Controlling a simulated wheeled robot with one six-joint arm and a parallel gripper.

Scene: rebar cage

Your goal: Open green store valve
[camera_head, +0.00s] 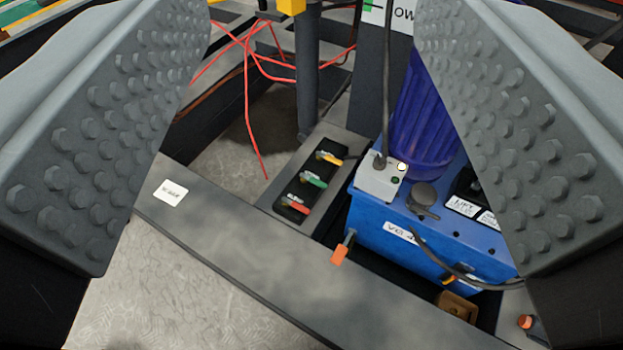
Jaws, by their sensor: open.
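The green store valve (314,180) is a small green lever, the middle one of three on a black panel (322,168) near the centre of the view. A yellow lever (329,157) sits above it and a red lever (296,205) below it. My gripper (310,160) is open, its two studded grey jaws wide apart at the left and right edges. Nothing is between the jaws close up. The valve panel shows beyond them, at a distance, and no jaw touches a lever.
A blue tank unit (372,238) with a dark blue cylinder (424,120) stands right of the panel. An orange-tipped lever (339,254) sticks out at its front. A dark beam (240,240) crosses in front. Red wires (248,95) and a dark post (307,80) are behind.

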